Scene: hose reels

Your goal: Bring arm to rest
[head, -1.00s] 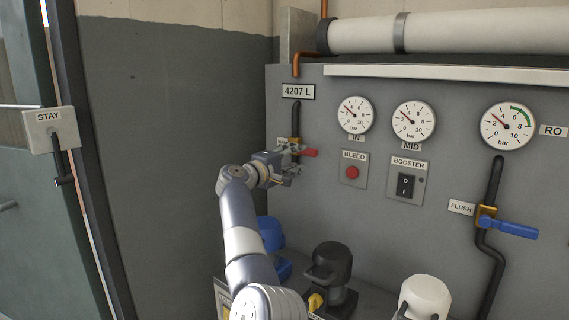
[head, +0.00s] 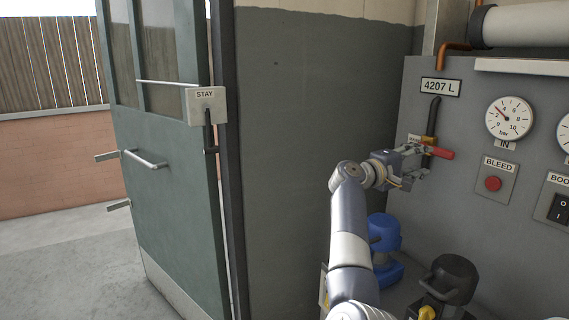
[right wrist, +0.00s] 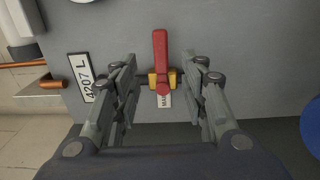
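My right arm (head: 349,235) reaches forward to the grey panel. Its gripper (head: 424,160) is at a small valve with a red lever handle (head: 438,153). In the right wrist view, the gripper (right wrist: 160,68) is open, with a finger on either side of the red handle (right wrist: 160,50). Gaps show between the handle and both fingers. The handle sits on a yellow valve body (right wrist: 151,80) on a dark pipe, with a small, partly covered label below it. My left gripper is not in view.
The panel (head: 455,210) carries a gauge (head: 510,118) and a red BLEED button (head: 493,183). Blue (head: 384,235) and black (head: 452,279) pump units stand below, close to my right arm. A green door (head: 175,160) stands open at left, with clear floor outside.

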